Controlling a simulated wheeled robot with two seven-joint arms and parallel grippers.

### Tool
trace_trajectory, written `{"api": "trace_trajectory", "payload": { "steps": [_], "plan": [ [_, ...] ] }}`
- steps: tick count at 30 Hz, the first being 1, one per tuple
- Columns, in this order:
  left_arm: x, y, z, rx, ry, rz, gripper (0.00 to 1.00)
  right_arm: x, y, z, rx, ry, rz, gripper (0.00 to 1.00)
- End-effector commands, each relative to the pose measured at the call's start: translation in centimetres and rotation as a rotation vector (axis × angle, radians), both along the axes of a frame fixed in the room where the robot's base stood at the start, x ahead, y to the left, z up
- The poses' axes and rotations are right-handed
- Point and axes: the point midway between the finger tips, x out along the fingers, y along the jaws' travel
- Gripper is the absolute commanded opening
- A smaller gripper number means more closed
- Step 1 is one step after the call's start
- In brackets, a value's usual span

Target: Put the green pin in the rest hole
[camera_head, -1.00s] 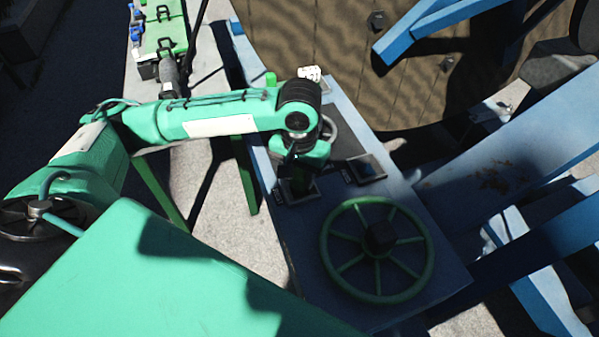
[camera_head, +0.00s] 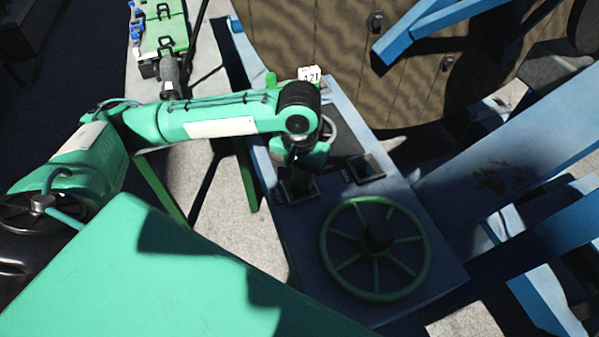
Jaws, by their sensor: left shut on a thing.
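My left gripper (camera_head: 301,176) points down over the near-left dark square socket (camera_head: 284,193) on the blue panel. It is shut on the green pin (camera_head: 301,187), which shows only as a dark green piece below the jaws. The pin's lower end is in shadow at the socket, and I cannot tell how deep it sits. A second dark square socket (camera_head: 367,168) lies to the right, with nothing standing in it. I cannot tell from labels which one is the rest hole. My right gripper is not in view.
A green handwheel (camera_head: 376,291) stands on the blue panel (camera_head: 300,243) just nearer than the sockets. A white numbered tag (camera_head: 310,74) is behind the wrist. A large wooden reel (camera_head: 330,35) and blue beams (camera_head: 530,135) fill the back and right.

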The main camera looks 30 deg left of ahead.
Motion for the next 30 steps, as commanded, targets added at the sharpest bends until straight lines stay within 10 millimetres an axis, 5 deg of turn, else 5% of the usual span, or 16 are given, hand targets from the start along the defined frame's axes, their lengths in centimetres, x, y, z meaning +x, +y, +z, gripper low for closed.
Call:
{"api": "trace_trajectory", "payload": {
  "steps": [4,17,30],
  "plan": [
    [0.0,0.0,0.0,-0.001,-0.001,0.000,0.58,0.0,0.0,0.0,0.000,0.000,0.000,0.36],
    [0.1,0.0,1.0,-0.001,-0.003,0.000,0.58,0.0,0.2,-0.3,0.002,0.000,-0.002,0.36],
    [0.1,-0.1,10.8,-0.002,-0.006,-0.001,0.58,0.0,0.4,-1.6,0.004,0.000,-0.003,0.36]
  ]
}}
